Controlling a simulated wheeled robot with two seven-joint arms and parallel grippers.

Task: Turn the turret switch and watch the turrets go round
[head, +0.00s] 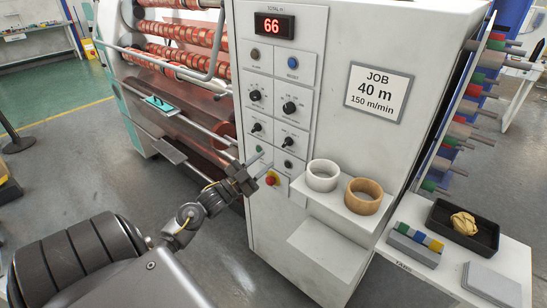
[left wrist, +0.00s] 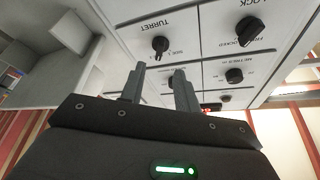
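The turret switch is a small black knob (left wrist: 159,46) under upside-down "TURRET" lettering in the left wrist view. In the head view it appears to be the lower right knob (head: 288,141) on the cabinet front. My left gripper (head: 262,167) is in front of the panel, below and left of that knob, with its fingers apart. In the left wrist view its two fingers (left wrist: 158,88) have an empty gap between them, and the knob shows beyond their tips. They appear not to touch it. The turrets with reddish rolls (head: 180,52) stand at the back left. My right gripper is out of view.
Other knobs (head: 255,95) and a red stop button (head: 270,179) are close by on the panel. A shelf (head: 345,197) to the right carries a white ring (head: 322,175) and a brown ring (head: 364,197). A red display (head: 273,26) reads 66.

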